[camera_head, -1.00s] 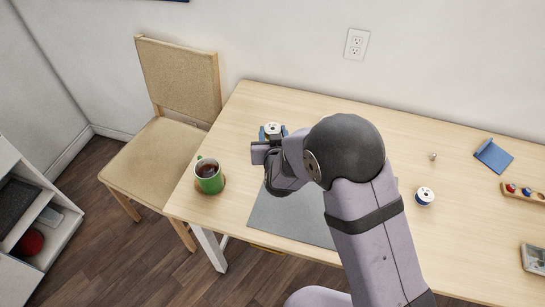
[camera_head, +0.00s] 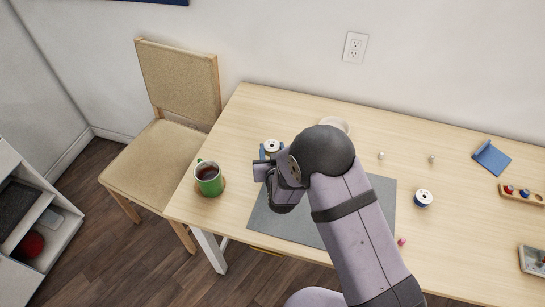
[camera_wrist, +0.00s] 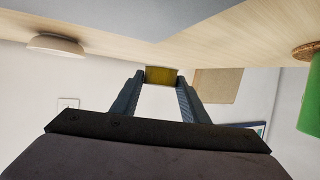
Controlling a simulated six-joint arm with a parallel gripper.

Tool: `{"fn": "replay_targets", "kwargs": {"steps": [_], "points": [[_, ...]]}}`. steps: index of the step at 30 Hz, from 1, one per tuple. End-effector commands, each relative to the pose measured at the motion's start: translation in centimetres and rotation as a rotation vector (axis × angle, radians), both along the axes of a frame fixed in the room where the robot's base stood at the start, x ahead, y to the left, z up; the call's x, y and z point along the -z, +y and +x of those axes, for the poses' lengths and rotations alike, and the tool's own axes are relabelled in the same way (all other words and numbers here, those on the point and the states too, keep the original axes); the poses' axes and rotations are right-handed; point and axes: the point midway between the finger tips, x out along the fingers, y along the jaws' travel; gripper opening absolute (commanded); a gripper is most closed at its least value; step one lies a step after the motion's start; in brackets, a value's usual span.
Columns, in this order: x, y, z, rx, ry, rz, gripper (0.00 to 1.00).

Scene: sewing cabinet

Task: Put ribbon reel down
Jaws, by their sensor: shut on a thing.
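A ribbon reel (camera_head: 272,146) with a white top and a dark centre hole sits between the fingertips of my gripper (camera_head: 268,153), over the left part of the table, beyond the grey mat. In the wrist view its yellow side (camera_wrist: 161,75) shows between the two fingers of my gripper (camera_wrist: 161,80), which is shut on it. The wrist picture is upside down, with the table at the top. I cannot tell whether the reel touches the table. My arm hides part of the grey mat (camera_head: 270,225).
A green mug (camera_head: 209,181) with dark drink stands on a coaster at the left. A pale bowl (camera_head: 336,123) is behind my arm. A white-topped blue reel (camera_head: 423,198), a blue stand (camera_head: 491,158) and a wooden rack (camera_head: 522,194) are at the right. The back left tabletop is clear.

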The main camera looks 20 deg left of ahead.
Motion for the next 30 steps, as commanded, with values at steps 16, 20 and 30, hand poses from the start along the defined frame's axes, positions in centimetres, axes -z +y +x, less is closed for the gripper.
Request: {"fn": "replay_targets", "kwargs": {"steps": [16, 20, 30], "points": [[4.1, 0.0, 0.0, 0.001, 0.000, 0.000, 0.16], [4.1, 0.0, 0.0, 0.000, -0.001, 0.000, 0.16], [4.4, 0.0, 0.0, 0.000, 0.000, 0.000, 0.53]]}}
